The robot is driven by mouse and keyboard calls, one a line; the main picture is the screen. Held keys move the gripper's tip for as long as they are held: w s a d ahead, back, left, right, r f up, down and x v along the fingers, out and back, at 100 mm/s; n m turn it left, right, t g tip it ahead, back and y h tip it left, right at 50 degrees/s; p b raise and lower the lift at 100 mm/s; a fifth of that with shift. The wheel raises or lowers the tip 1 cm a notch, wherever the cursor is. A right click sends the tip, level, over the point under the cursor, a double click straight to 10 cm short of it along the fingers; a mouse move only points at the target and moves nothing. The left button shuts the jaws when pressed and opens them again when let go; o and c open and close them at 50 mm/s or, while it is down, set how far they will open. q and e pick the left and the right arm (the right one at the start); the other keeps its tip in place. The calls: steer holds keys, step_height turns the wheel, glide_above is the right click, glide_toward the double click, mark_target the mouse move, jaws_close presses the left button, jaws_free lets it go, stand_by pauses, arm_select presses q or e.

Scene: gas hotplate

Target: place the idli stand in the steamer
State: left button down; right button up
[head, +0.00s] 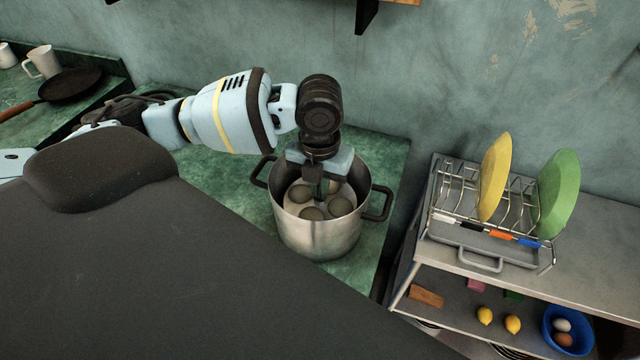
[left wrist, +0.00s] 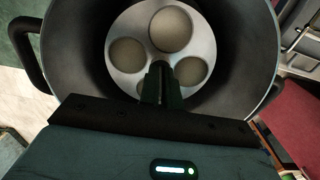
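The steamer (head: 318,238) is a tall steel pot with two dark side handles, standing on the green counter. The idli stand (head: 313,213), a pale round plate with several darker round hollows, is inside the pot, below the rim. In the left wrist view the stand (left wrist: 150,54) lies within the dark pot wall (left wrist: 85,45). My left gripper (head: 318,184) reaches down into the pot from above. Its fingers (left wrist: 161,80) are close together at the stand's middle and appear shut on its centre post, which they mostly hide. I cannot tell whether the stand touches the bottom. My right gripper is out of view.
A dish rack (head: 480,246) with a yellow plate (head: 495,177) and a green plate (head: 559,193) stands on the shelf unit at right. Lemons (head: 485,316) and a blue bowl (head: 567,330) are on its lower shelf. A frying pan (head: 70,84) is at far left.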

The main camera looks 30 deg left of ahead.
arm_select(q)
steer(key=c, duration=1.6)
jaws_free()
steer(key=shift+f, duration=0.1)
step_height(320, 180, up, 12)
steer(key=shift+p, duration=0.4)
